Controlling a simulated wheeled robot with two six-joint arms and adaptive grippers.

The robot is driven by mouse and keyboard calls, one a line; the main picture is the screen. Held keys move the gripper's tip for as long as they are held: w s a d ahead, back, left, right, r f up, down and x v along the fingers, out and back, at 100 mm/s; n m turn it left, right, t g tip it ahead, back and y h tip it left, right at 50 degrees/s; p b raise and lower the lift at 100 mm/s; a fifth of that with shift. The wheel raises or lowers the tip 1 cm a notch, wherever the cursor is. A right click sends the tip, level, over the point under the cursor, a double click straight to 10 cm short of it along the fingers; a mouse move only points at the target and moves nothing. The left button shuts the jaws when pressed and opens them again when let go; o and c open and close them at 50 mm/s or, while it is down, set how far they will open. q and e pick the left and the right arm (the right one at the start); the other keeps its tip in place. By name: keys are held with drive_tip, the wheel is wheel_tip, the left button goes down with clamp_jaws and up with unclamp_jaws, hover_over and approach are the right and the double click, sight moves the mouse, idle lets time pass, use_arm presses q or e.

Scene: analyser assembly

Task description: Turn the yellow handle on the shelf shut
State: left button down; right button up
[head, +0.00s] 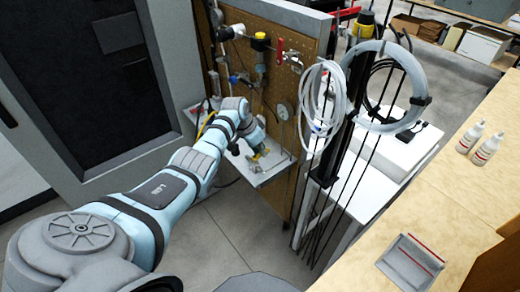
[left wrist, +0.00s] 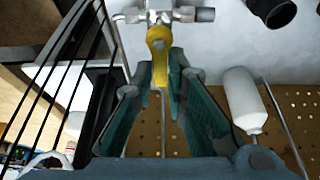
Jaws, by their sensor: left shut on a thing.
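The yellow handle (left wrist: 159,45) is attached to a grey metal valve (left wrist: 165,15) with pipe stubs to both sides, at the top of the left wrist view. It runs from the valve down between the fingers of my left gripper (left wrist: 160,80), which is shut on it. In the head view my left gripper (head: 252,150) is over the white shelf (head: 271,172) on the wooden panel, and a bit of yellow shows at its fingertips. The gripper and wrist hide much of the valve there. My right gripper is not in view.
The perforated panel (head: 288,27) holds a yellow-topped fitting, a red-handled valve and a gauge. A black rack (head: 343,135) with coiled tubing stands close right of the shelf. A white cylinder (left wrist: 245,100) is right of the fingers. A dark cabinet (head: 75,90) stands at left.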

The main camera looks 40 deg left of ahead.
use_arm(q)
drive_tip(key=c, duration=1.6)
unclamp_jaws()
drive_tip(key=v, duration=1.2)
drive_tip(key=shift+w, duration=0.1)
